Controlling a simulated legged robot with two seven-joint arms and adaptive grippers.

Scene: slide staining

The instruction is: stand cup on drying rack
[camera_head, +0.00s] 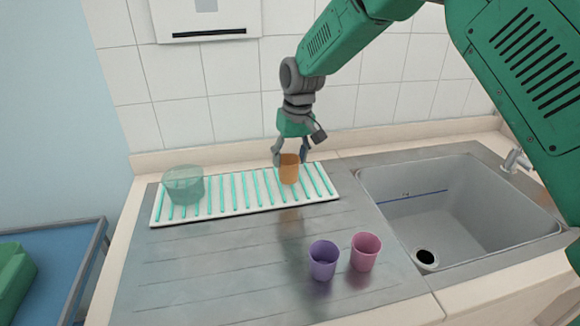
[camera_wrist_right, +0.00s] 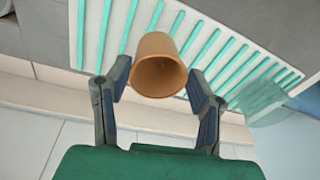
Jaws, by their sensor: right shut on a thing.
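The orange cup (camera_head: 289,172) is at the right part of the white drying rack (camera_head: 246,209) with teal bars. My right gripper (camera_head: 291,157) reaches down from above and is shut on the cup near its rim. In the right wrist view the cup (camera_wrist_right: 157,67) sits between the fingertips of my gripper (camera_wrist_right: 158,88), its open mouth facing the camera. The cup looks about upright; whether its base touches the bars cannot be told. My left gripper is not in view.
A clear greenish beaker (camera_head: 183,186) stands on the rack's left end. A purple cup (camera_head: 323,261) and a pink cup (camera_head: 364,252) stand on the grey drainboard (camera_head: 215,270). The sink (camera_head: 450,215) lies to the right. The rack's middle is free.

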